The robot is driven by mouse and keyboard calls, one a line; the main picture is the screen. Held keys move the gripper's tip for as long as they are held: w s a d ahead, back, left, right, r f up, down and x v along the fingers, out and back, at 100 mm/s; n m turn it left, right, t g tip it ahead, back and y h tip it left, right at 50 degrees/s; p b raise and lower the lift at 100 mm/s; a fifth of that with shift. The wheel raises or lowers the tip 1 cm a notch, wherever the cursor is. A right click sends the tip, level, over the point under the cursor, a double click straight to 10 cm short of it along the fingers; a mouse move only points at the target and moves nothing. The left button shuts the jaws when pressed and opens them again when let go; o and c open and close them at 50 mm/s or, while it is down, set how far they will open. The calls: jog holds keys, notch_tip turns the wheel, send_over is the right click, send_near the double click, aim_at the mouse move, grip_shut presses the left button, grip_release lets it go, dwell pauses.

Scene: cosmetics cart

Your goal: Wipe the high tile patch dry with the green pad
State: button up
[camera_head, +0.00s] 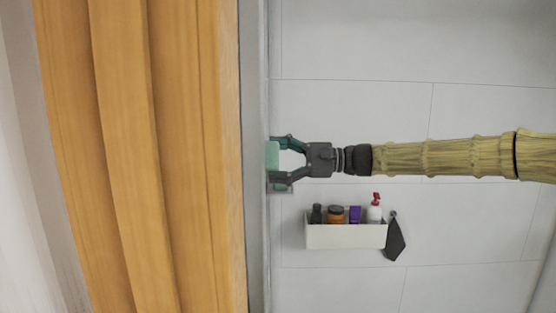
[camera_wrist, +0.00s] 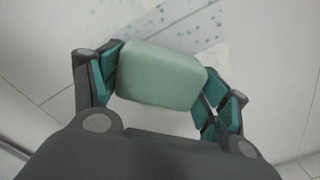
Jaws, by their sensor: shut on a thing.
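My gripper (camera_head: 281,161) is shut on the green pad (camera_head: 272,154), which sits between its fingertips close to the grey wall surface at the left. In the wrist view the pad (camera_wrist: 160,77) is a pale green rounded block gripped at both ends by the teal-lined fingers. Beyond it in the wrist view is the tile patch (camera_wrist: 183,27), a greyish area with scattered bluish drops. The pad and gripper hide its nearer part. I cannot tell whether the pad touches the patch.
Below my arm in the head view, a white cart bin (camera_head: 345,237) holds several bottles and jars. A dark cloth-like piece (camera_head: 396,238) hangs at its right side. An orange-brown wooden panel or curtain (camera_head: 180,150) fills the left. The pale tiled area above my arm is clear.

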aim_at(276, 159)
jog(key=shift+w+r+p, duration=0.55)
jog(key=shift+w+r, duration=0.35)
jog(key=shift+w, duration=0.3)
dwell(1.1)
jog(key=shift+s, duration=0.15)
jog(key=shift+s+f+b, duration=0.1)
jog(key=shift+s+b, duration=1.4)
jog(key=shift+s, duration=2.25)
jog(key=shift+s+b, duration=0.35)
jog(key=shift+s, duration=1)
jog(key=shift+s, duration=0.1)
